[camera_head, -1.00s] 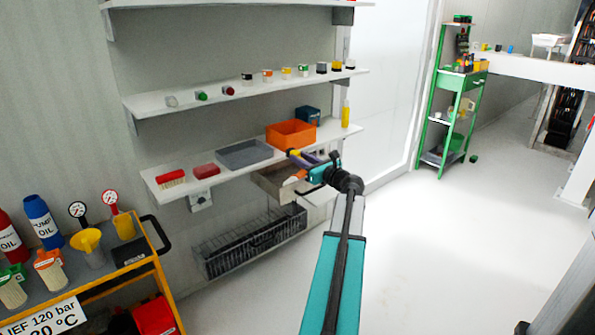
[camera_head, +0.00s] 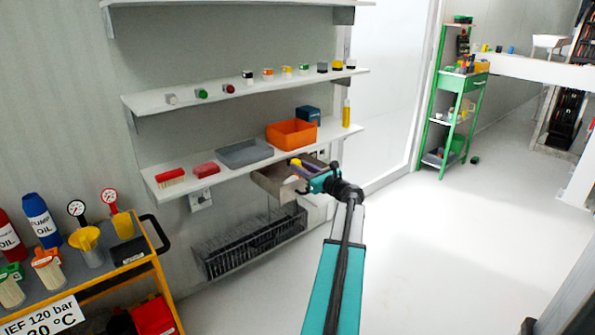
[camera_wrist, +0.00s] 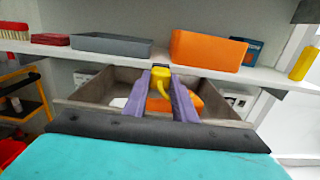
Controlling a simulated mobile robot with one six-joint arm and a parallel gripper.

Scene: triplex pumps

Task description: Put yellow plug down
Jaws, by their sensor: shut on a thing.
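The yellow plug (camera_wrist: 157,82) is between the purple fingers of my gripper (camera_wrist: 160,88) in the wrist view. My gripper is shut on it and holds it up in front of an open grey-brown drawer or bin (camera_wrist: 105,92) below the shelf. In the head view my gripper (camera_head: 297,170) is at that drawer (camera_head: 270,182), just below the lower shelf. An orange thing and a pale thing lie inside the drawer, partly hidden behind the fingers. I cannot tell whether the plug touches anything in it.
The lower shelf (camera_head: 228,172) holds an orange bin (camera_head: 291,134), a grey tray (camera_head: 244,153), red brushes and a yellow bottle (camera_head: 346,113). A wire basket (camera_head: 250,247) hangs beneath. An orange cart (camera_head: 160,285) stands at left.

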